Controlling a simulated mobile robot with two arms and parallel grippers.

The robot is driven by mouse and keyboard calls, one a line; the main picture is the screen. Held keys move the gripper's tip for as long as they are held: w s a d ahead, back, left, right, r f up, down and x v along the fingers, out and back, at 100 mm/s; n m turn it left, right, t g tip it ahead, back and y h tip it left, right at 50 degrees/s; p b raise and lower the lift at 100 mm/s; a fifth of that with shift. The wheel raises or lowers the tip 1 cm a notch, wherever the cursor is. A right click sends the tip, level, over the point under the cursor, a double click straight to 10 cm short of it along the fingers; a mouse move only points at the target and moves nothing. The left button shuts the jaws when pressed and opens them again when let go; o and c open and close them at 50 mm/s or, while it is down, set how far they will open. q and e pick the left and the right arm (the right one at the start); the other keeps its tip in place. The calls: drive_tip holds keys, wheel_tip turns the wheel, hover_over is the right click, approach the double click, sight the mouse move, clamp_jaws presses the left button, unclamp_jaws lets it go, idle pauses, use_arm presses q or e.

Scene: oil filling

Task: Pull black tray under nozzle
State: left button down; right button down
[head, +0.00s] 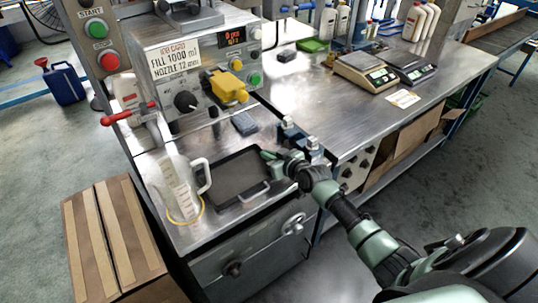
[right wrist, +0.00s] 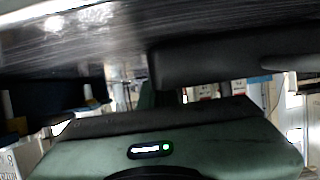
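The black tray (head: 236,180) lies on the metal bench top, with a light metal handle (head: 256,192) on its near side. A clear measuring jug (head: 180,193) with a handle stands at its left. The nozzle valve with a red lever (head: 130,115) is above and behind the jug; its outlet is hard to make out. My right gripper (head: 275,162) is low at the tray's right edge, touching or very close. In the right wrist view a dark edge (right wrist: 225,62), likely the tray, is close to the gripper; the fingertips are not clear. My left gripper is out of view.
The control box (head: 195,75) with a yellow part (head: 229,87) stands behind the tray. Small blue-grey clamps (head: 290,130) rise close behind my right gripper. Scales (head: 365,72) and bottles are on the right bench. A cardboard box (head: 110,238) is on the floor at left.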

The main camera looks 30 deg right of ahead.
drive_tip(key=shift+s+f, duration=0.15)
drive_tip(key=shift+f, duration=0.05)
drive_tip(key=c, duration=1.6)
unclamp_jaws()
drive_tip(key=v, duration=0.7)
drive_tip(key=shift+s+r, duration=0.2)
drive_tip(key=shift+s, duration=0.1)
